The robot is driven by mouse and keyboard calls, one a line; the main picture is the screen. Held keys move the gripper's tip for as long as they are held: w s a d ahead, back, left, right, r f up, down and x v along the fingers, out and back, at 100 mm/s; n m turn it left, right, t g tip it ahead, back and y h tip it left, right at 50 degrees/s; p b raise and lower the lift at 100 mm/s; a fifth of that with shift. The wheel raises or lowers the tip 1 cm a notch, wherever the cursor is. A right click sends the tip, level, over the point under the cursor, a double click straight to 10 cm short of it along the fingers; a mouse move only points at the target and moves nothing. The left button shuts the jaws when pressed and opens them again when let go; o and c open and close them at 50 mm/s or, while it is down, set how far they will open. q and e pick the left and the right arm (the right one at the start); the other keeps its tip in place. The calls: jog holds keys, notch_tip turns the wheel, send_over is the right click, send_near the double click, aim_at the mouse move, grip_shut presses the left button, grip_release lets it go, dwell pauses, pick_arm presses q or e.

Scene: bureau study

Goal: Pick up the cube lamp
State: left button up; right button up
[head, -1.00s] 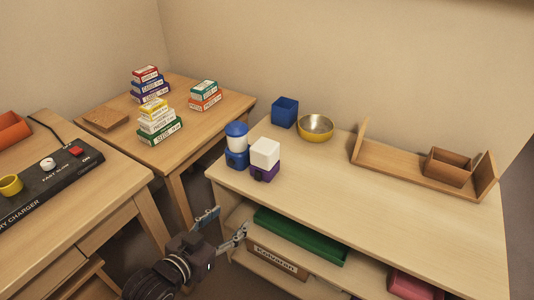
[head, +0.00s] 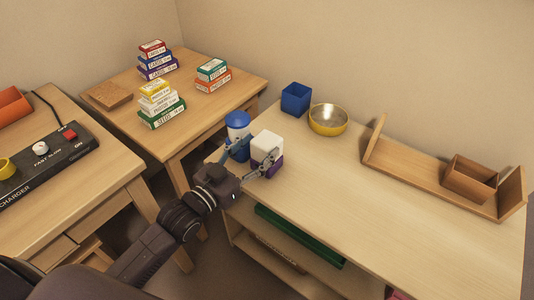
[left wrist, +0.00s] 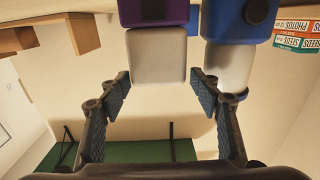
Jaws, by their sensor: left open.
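The cube lamp, a white cube (head: 267,145) on a purple base, stands upright near the left end of the pale desk. My left gripper (head: 261,150) is open in front of it, one finger overlapping the lamp's front and the other toward the blue lamp. In the left wrist view, which looks upside down, the cube lamp (left wrist: 155,56) appears between and just beyond the open fingertips (left wrist: 161,77). Contact cannot be told. A blue lamp (head: 238,123) with a white cylinder stands close on the left and shows beside the right-hand finger (left wrist: 232,65). My right gripper is not in view.
A wooden rack (head: 412,165) is at the right. The desk's middle (head: 390,215) is clear. Side tables with stacked boxes (head: 158,104) and a charger (head: 45,160) stand left.

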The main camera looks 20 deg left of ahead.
aim_at(274, 133)
pick_arm(q)
jog(key=x, duration=0.3)
jog(key=shift+w+d, duration=0.15)
jog(key=shift+w, duration=0.2)
jog(key=shift+r, duration=0.1)
jog(key=c, duration=1.6)
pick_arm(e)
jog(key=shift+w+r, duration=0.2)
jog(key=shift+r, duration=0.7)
